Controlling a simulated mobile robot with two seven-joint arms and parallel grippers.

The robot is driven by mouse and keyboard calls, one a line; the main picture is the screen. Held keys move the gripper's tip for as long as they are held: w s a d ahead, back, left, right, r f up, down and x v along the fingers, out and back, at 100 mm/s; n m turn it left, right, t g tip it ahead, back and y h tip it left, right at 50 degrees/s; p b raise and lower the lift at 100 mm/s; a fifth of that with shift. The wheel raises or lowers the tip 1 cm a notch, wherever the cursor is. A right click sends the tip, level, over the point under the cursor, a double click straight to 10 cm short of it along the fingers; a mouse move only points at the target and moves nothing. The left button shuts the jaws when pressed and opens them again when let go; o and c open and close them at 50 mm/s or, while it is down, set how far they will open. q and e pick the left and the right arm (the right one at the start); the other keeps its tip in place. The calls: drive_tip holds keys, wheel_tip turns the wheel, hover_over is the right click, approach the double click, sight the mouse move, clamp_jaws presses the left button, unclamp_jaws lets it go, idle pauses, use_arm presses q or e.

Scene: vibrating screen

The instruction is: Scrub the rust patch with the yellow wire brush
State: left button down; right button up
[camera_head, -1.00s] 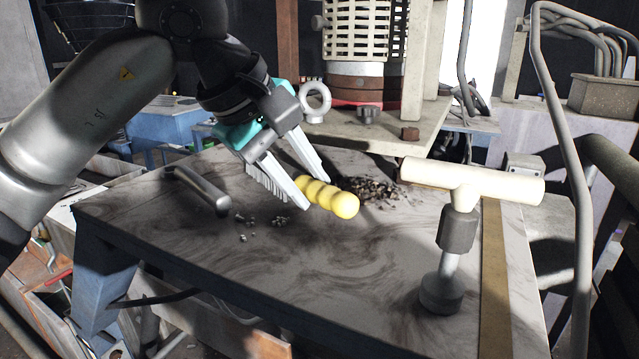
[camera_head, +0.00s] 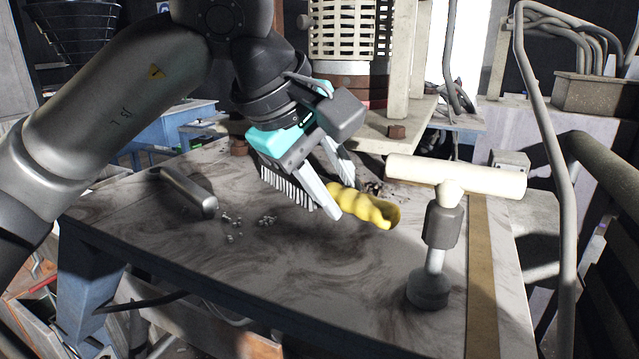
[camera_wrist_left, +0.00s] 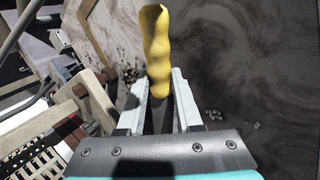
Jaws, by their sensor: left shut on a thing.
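My left gripper (camera_head: 335,190) is shut on the yellow wire brush (camera_head: 365,207) and holds it over the table. The yellow handle sticks out to the right of the fingers, and the pale bristles (camera_head: 287,188) show on the left, pointing down. Whether the bristles touch the table cannot be told. In the left wrist view the yellow handle (camera_wrist_left: 157,55) stands out between the two fingers. Dark smudgy stains (camera_head: 270,245) spread over the grey table top (camera_head: 200,255); which of them is the rust patch is unclear. My right gripper is not in view.
A grey metal handle (camera_head: 188,192) is at the table's left. Small metal bits (camera_head: 266,220) lie near the brush. A cream T-shaped handle on a post (camera_head: 430,288) stands at the right. The machine base (camera_head: 370,135) is behind.

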use_arm(q)
drive_tip(key=shift+s+d, duration=0.25)
drive_tip(key=shift+d, duration=0.4)
drive_tip(key=shift+s+d, duration=0.2)
drive_tip(key=shift+d, duration=0.4)
drive_tip(key=shift+s+d+f, duration=0.1)
drive_tip(key=shift+s+d, duration=0.15)
drive_tip(key=shift+d, duration=0.4)
drive_tip(key=shift+s+d, duration=0.2)
drive_tip(key=shift+d, duration=0.45)
drive_tip(key=shift+r+p, duration=1.55)
drive_tip(key=shift+r, duration=1)
